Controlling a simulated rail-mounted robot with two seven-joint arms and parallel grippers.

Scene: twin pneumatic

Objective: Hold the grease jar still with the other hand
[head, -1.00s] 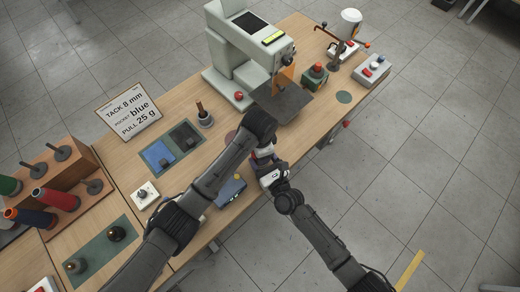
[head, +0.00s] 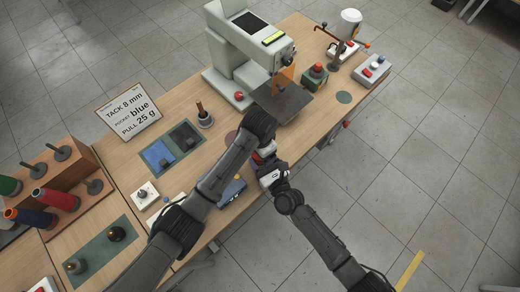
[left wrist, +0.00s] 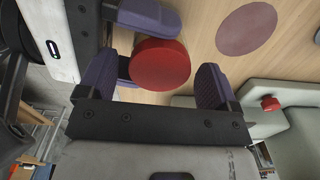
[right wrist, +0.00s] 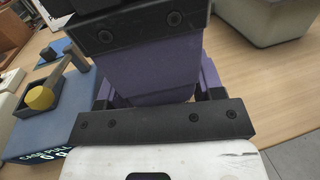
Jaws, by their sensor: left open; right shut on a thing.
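The grease jar shows as a round red top (left wrist: 160,65) in the left wrist view; its lower part is hidden. In the head view a bit of red (head: 266,154) shows between my two grippers. My left gripper (left wrist: 168,82) is open, with one finger on each side of the red top; whether they touch it is unclear. My right gripper (head: 266,162) is shut on the jar, its purple fingers reaching in from the left wrist view's upper left. In the right wrist view my left gripper's parts hide the jar from my right gripper (right wrist: 158,90).
A reddish disc (left wrist: 247,28) marks bare table nearby. Spools (head: 50,198) stand at the left.

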